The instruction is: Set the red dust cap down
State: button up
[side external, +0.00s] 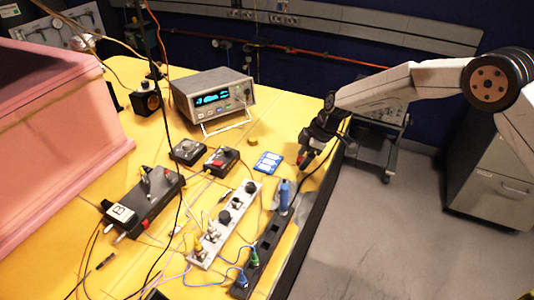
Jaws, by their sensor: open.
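My gripper (304,160) is at the right edge of the yellow table, pointing down at its surface. Its jaws are open. A small red spot (299,160), likely the red dust cap, shows at the fingertips. It is too small to tell whether it touches the fingers or rests on the table.
A blue card (268,162) lies left of my gripper. A grey bench instrument (212,98) stands behind it. A white connector strip (225,222) and a black strip (263,240) with cables lie in front. The table's right edge (318,205) is close by.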

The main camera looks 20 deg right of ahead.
jog(key=shift+r, duration=0.15)
jog(key=v, duration=1.2)
jog(key=shift+s+d, duration=0.1)
jog(key=shift+d, duration=0.05)
dwell(0.4)
jog(key=s+d+f+m+h, duration=0.1)
jog(key=s+d+m, duration=0.3)
jog(key=s, duration=0.5)
jog(key=s+d+m+h, duration=0.1)
jog(key=s+d+m, duration=0.3)
jog(key=s, duration=0.5)
jog(key=s+d+f+m+t+h, duration=0.1)
jog(key=s+d+m, duration=0.3)
jog(key=s, duration=0.6)
jog(key=shift+d+f+m+h, duration=0.35)
jog(key=shift+m+h, duration=0.15)
jog(key=shift+m, duration=0.3)
